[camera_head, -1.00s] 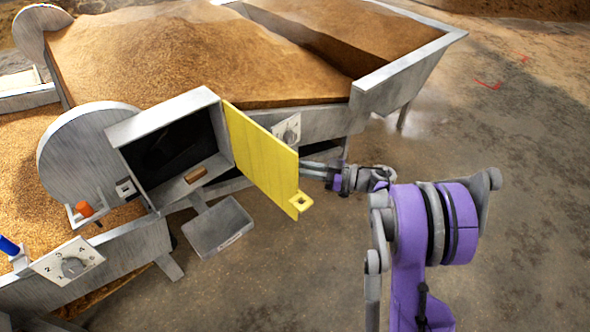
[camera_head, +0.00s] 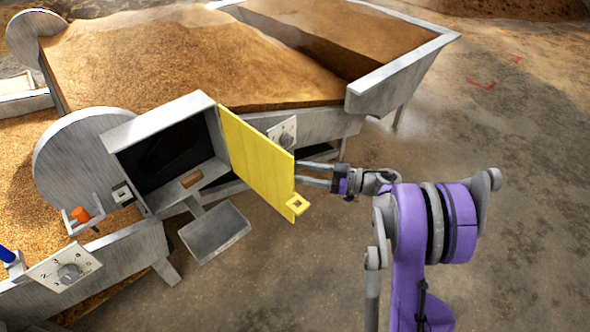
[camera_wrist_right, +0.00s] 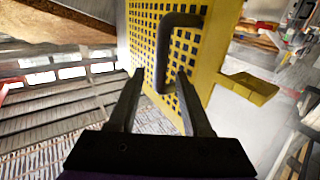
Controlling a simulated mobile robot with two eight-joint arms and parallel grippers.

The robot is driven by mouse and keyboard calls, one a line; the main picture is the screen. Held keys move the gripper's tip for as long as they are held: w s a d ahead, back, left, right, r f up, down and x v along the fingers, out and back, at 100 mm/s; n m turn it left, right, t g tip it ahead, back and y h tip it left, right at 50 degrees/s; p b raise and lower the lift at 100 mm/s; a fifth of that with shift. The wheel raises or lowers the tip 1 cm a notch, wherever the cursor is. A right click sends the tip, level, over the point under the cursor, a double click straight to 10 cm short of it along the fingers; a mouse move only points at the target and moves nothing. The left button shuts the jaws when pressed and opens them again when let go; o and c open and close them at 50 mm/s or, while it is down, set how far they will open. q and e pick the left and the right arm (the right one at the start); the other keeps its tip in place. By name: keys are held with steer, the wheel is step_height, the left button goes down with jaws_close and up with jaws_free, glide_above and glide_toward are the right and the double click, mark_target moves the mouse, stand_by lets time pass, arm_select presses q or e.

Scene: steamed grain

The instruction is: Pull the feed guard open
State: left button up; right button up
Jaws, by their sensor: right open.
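The feed guard (camera_head: 258,160) is a yellow hinged panel standing open at the right side of a grey box (camera_head: 160,125) with a dark inside. A yellow tab with a hole (camera_head: 297,205) sticks out at its lower corner. In the right wrist view the guard (camera_wrist_right: 215,60) is a perforated yellow plate with a dark bar handle (camera_wrist_right: 165,50). My right gripper (camera_head: 310,173) is behind the guard in the head view, its tips partly hidden. In the wrist view its two fingers (camera_wrist_right: 162,85) are apart, with the handle's lower end near and between the tips. My left gripper is not in view.
A grey hopper (camera_head: 400,72) full of grain stands behind. A dial plate (camera_head: 283,133) sits close beyond the guard. A small grey tray (camera_head: 215,232) hangs below the box, and another dial (camera_head: 66,268) is at lower left. Bare floor lies to the right.

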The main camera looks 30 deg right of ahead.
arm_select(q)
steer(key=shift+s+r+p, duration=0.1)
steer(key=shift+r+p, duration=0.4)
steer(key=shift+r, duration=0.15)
arm_select(e)
steer(key=v, duration=0.8)
steer(key=shift+s+d, duration=0.1)
steer(key=shift+s, duration=0.05)
